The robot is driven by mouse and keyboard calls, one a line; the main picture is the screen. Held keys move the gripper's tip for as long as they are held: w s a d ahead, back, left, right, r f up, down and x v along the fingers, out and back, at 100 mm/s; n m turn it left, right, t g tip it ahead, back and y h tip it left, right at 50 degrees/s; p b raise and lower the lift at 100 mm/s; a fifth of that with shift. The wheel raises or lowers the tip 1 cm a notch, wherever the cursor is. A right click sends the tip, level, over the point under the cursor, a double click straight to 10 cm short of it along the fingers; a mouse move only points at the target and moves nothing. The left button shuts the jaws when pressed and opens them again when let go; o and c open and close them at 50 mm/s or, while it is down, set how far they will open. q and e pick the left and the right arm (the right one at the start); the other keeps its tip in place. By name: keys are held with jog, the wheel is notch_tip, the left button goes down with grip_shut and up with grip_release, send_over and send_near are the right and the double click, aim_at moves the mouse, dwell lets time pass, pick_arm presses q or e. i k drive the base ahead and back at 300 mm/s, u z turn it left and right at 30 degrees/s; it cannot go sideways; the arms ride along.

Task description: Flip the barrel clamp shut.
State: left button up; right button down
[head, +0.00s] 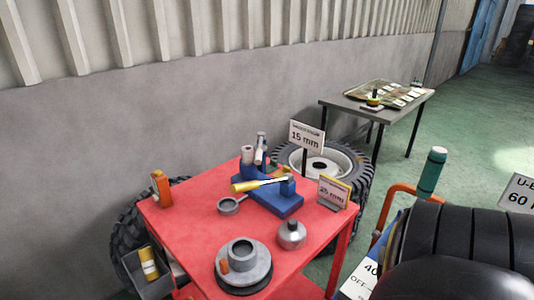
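A blue bench fixture (275,201) stands on the red table (190,225) toward its back right. A yellow bar or handle (252,185) lies slanted across it, its right end higher. Grey cylindrical parts (260,148) stand upright at its back. A grey ring with a short side tab (229,206) lies on the table just left of the fixture. I cannot tell which part is the barrel clamp or whether it is open. Neither of my grippers is in view.
A grey flanged hub (242,255), a round metal can (291,235) and an orange bottle (161,189) stand on the table. Signs reading 15 mm (307,137) and 25 mm (334,192) are near its back and right edges.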

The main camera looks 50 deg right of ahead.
aim_at(259, 149)
jog(key=k, duration=0.45)
jog(key=z, duration=0.7)
